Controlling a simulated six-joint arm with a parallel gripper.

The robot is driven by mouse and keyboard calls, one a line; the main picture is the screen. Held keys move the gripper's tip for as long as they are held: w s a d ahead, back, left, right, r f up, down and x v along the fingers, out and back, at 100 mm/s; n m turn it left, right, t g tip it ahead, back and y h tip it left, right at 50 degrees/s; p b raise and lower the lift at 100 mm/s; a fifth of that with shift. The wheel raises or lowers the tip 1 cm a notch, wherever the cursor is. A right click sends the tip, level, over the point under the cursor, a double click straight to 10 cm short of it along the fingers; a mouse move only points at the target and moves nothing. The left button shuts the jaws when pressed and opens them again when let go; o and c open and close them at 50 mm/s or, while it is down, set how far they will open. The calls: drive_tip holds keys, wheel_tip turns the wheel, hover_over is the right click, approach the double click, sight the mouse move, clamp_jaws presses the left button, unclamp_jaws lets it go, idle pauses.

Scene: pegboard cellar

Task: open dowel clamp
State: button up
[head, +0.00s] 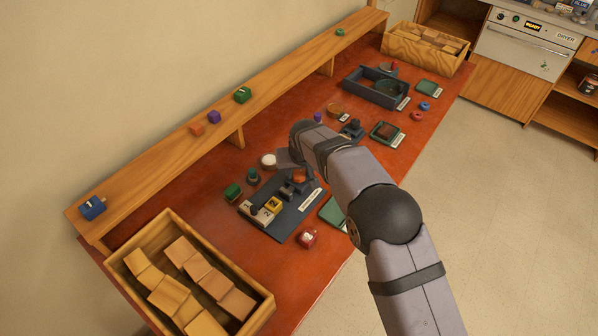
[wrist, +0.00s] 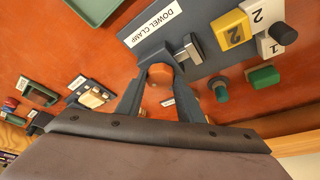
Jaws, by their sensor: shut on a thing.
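The dowel clamp is a dark blue-grey plate (head: 284,224) with a white label reading DOWEL CLAMP; the plate (wrist: 192,62) also shows in the wrist view. On it are a yellow block (head: 273,204) marked 2, a white numbered block (head: 262,217) and dark metal clamp parts. My gripper (wrist: 161,80) is at the plate's edge, its two fingers shut on an orange-brown rounded knob (wrist: 161,73). The knob (head: 299,175) shows in the head view partly under my gripper. My fingertips are mostly hidden there by my wrist.
A wooden bin of blocks (head: 262,303) stands at the near left. A wooden shelf (head: 165,148) runs along the wall.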

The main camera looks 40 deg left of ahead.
drive_tip(key=o, duration=1.1)
drive_tip(key=shift+c, duration=0.2)
drive_tip(key=shift+r, duration=0.15)
drive_tip(key=b+v, duration=0.2)
drive_tip(key=v, duration=0.5)
drive_tip(key=shift+b, duration=0.4)
drive_tip(key=w+d+m+g+h, duration=0.1)
drive_tip(key=w+d+m, duration=0.1)
drive_tip(key=d, duration=1.4)
drive_tip(key=w+d+m+h, duration=0.2)
drive_tip(key=d+m, duration=0.1)
drive_tip(key=d, duration=1.3)
drive_tip(key=s+d+f+m+g, duration=0.1)
drive_tip(key=s+d+m, duration=0.1)
drive_tip(key=s+d, duration=0.7)
drive_tip(key=s+d+f+m+g, duration=0.1)
drive_tip(key=s+d+m, duration=0.1)
drive_tip(key=s+d, duration=0.7)
drive_tip(key=shift+d+f, duration=0.4)
drive_tip(key=shift+d, duration=0.1)
